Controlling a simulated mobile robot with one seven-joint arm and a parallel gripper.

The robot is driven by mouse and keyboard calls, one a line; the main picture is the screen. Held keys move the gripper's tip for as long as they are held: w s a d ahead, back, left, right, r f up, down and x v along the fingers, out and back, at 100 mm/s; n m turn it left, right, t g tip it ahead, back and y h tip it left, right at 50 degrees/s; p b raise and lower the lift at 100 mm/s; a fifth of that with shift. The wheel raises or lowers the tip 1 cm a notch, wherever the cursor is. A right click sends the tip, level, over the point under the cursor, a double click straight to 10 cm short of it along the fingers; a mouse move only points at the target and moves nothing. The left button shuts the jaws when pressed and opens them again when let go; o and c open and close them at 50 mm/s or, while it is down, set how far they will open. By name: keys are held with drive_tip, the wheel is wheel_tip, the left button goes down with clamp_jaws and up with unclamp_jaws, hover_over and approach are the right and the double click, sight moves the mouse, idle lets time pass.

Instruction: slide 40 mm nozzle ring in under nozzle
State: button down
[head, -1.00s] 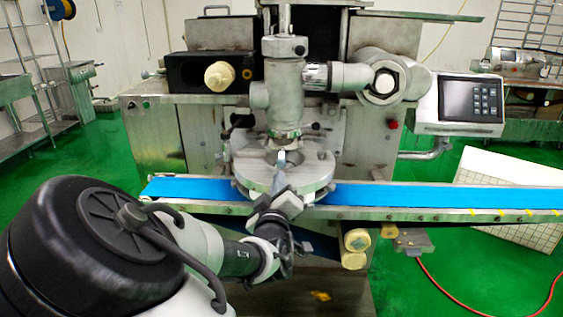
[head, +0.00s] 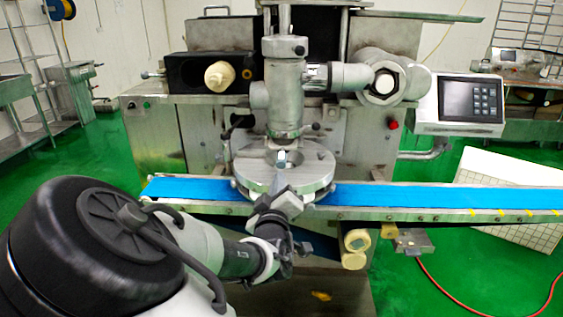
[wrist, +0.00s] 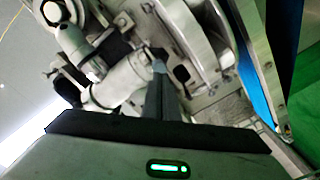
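The nozzle (head: 284,134) is the lower end of the upright metal column, above the round grey platform (head: 250,174). My gripper (head: 281,158) reaches over the platform from the front, its tips a little below and in front of the nozzle. In the wrist view the two fingers of my gripper (wrist: 159,68) lie close together and look shut, with a small pale patch at the tips. The metal nozzle column (wrist: 122,84) runs to the left of them and the platform (wrist: 196,42) lies to the right. I cannot make out the nozzle ring; any thin part between the tips is too small to tell.
A blue conveyor belt (head: 420,196) runs left and right past the platform. A side pipe (head: 345,76) joins the column, and a control panel (head: 470,104) stands at the right. The machine's metal front (head: 165,145) is close behind the platform.

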sight(281, 166)
drive_tip(key=shift+w+d+b, duration=0.15)
drive_tip(key=shift+w+b, duration=0.5)
drive_tip(key=shift+w, duration=2.45)
drive_tip(key=shift+s+f, duration=0.1)
drive_tip(key=shift+s, duration=0.1)
drive_tip(key=shift+s, duration=0.25)
drive_tip(key=s+p, duration=0.3)
drive_tip(key=s, duration=0.6)
drive_tip(key=shift+a, duration=0.2)
